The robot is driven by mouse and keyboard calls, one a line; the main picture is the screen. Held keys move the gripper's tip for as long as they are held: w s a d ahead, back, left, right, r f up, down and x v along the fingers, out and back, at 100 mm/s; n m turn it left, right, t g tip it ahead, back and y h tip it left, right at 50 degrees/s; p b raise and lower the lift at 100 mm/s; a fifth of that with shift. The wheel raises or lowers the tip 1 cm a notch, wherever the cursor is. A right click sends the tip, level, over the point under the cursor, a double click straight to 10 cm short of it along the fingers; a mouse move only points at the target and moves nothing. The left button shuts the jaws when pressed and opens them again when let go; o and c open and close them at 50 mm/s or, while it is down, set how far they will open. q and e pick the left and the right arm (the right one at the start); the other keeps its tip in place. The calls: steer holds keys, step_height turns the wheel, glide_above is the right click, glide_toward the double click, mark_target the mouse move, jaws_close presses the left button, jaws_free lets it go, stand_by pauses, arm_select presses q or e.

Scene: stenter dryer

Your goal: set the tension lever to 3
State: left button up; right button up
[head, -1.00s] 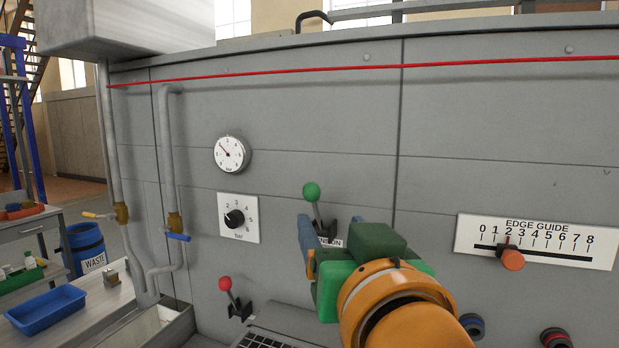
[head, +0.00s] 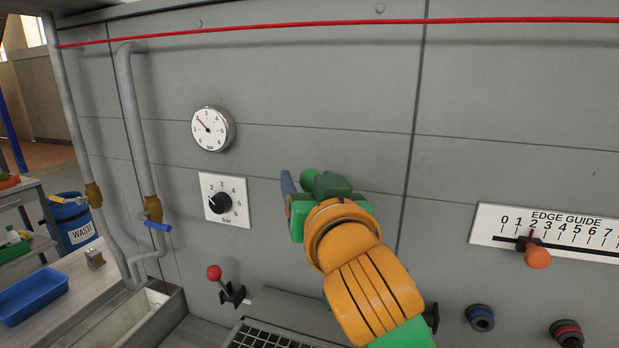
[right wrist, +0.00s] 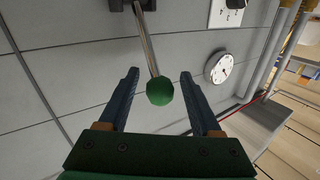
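The tension lever has a green ball knob (head: 309,176) on a thin metal stem, mounted on the grey machine wall. In the head view my right gripper (head: 303,184) covers its stem, base and label. In the right wrist view the green knob (right wrist: 160,91) sits between the two blue fingers of the open right gripper (right wrist: 160,76), with a gap on each side. The stem (right wrist: 146,45) runs from the knob to a dark base at the top of that view. The lever's scale cannot be read. My left gripper is not in view.
A pressure gauge (head: 212,129) and a bar dial (head: 220,203) are left of the lever. The edge guide scale (head: 495,240) is at right. A red cord (head: 300,28) crosses the wall above.

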steer(key=shift+s+r, duration=0.15)
steer(key=shift+s, duration=0.05)
jaws_close()
steer(key=shift+r, duration=0.1)
stand_by(0.9)
